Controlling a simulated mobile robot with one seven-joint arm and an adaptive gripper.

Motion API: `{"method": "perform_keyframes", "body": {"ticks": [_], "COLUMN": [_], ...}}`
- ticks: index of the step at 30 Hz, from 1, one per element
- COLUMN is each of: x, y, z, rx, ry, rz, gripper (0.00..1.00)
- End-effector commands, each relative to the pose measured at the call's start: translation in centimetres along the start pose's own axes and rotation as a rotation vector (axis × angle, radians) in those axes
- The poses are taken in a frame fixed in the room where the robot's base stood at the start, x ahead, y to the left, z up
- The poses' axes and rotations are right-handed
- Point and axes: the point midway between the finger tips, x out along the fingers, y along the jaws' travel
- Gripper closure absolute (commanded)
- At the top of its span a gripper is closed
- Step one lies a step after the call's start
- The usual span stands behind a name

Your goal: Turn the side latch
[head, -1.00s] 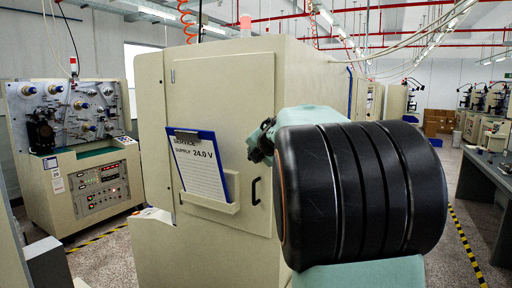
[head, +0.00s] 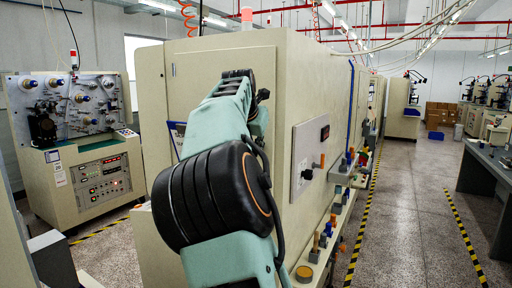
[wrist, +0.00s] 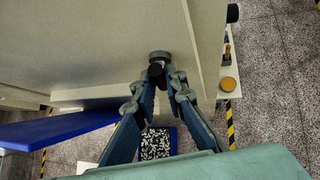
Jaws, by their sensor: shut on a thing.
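The side latch (wrist: 160,58) shows in the wrist view as a small dark round knob with a black stub on the pale cabinet face. My gripper (wrist: 159,76) reaches up to it with two blue-grey fingers, their tips drawn in around the black stub. It is shut on the latch, and the fingertips partly hide the stub. How far the latch is turned cannot be told. In the head view my arm covers much of the cabinet door (head: 193,75), and the latch and fingertips cannot be made out.
The pale cabinet (head: 310,85) has a side panel (head: 311,150) and a ledge with several small coloured parts. A blue board edge (wrist: 60,130) lies left of my fingers in the wrist view. A control console (head: 98,180) stands left. The aisle floor (head: 400,220) at right is clear.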

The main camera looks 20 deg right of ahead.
Motion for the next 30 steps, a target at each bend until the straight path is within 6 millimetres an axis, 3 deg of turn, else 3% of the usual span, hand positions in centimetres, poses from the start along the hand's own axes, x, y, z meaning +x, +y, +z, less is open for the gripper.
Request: {"method": "perform_keyframes", "body": {"ticks": [9, 26, 27, 30], "x": [0.12, 0.13, 0.13, 0.12], "y": [0.16, 0.18, 0.17, 0.17], "z": [-0.02, -0.09, -0.1, -0.08], "rx": [-0.091, -0.112, -0.112, -0.112], "ry": [0.027, 0.035, 0.035, 0.035], "rz": [-0.091, -0.111, -0.111, -0.111], "gripper": [1.0, 1.0, 0.87, 0.76]}}
